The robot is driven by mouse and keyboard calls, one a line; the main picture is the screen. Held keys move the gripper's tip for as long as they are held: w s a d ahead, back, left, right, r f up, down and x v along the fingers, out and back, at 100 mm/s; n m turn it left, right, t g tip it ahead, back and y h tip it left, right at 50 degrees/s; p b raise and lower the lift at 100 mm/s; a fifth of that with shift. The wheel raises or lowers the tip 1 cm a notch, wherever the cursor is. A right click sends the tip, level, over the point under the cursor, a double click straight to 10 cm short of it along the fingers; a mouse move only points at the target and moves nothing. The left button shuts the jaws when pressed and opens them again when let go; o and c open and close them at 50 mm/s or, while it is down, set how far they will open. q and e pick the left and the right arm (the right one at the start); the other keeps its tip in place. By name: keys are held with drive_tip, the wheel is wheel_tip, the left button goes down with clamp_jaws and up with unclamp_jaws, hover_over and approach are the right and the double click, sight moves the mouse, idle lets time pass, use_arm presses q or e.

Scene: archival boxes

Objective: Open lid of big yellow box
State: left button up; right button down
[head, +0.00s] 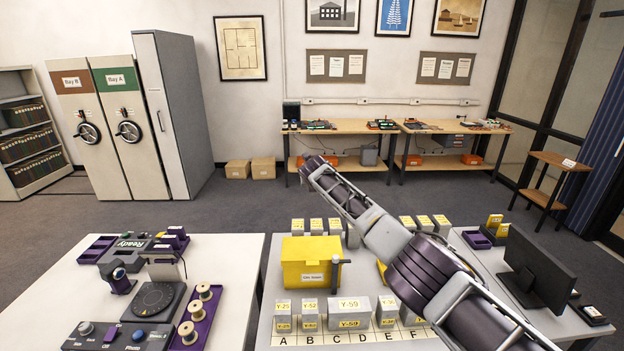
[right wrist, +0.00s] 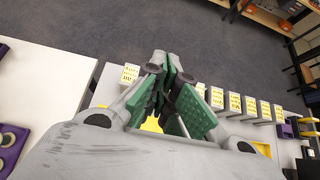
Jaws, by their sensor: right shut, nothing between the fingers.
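The big yellow box (head: 305,252) stands on the middle table in the head view, with a white label on its front. Its lid (head: 303,245) looks shut. My right arm reaches in from the lower right, and its gripper (head: 314,166) is high above and beyond the box, apart from it. In the right wrist view the green-padded fingers of the right gripper (right wrist: 166,72) are together and hold nothing. A bit of yellow (right wrist: 150,125) shows beneath the gripper, mostly hidden by it. My left gripper is in neither view.
A dark grey post (head: 337,275) stands at the box's right side. Small labelled grey boxes (head: 350,310) stand in front, and several more are behind. The left table (head: 235,290) holds purple trays and a device. A monitor (head: 540,268) is at right.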

drive_tip(key=s+a+f+m+g+y, duration=0.1)
drive_tip(key=s+a+f+m+g, duration=0.15)
drive_tip(key=s+f+m, duration=0.5)
drive_tip(key=s+a+f+m+g+y, duration=0.15)
drive_tip(key=s+a+f, duration=0.25)
drive_tip(key=s+f, duration=0.75)
drive_tip(key=s+d+f+m+g, duration=0.1)
drive_tip(key=s+d+f+m, duration=0.5)
drive_tip(key=s+f+m, duration=0.45)
drive_tip(key=s+d+r+m+g+h, duration=0.1)
drive_tip(key=s+d+m, duration=0.5)
drive_tip(key=s, duration=0.4)
drive_tip(key=s+d+r+m+g+h, duration=0.15)
drive_tip(key=s+d+m, duration=0.25)
drive_tip(key=s+d, duration=0.5)
drive_tip(key=s+d+r+m, duration=0.2)
drive_tip(key=s+d+m, duration=0.35)
drive_tip(key=s, duration=0.55)
wheel_tip(320, 180, down, 34)
drive_tip(key=s+n+g+b, duration=0.1)
drive_tip(key=s+b, duration=0.1)
drive_tip(key=s, duration=0.1)
drive_tip(key=s+d+f+b, duration=0.1)
drive_tip(key=s+d+f, duration=0.1)
drive_tip(key=s+f, duration=0.9)
drive_tip(key=s+d+f+g+b, duration=0.1)
drive_tip(key=s+d+f, duration=0.2)
drive_tip(key=s+f, duration=0.8)
drive_tip(key=shift+s+f, duration=0.2)
drive_tip(key=shift+f, duration=0.3)
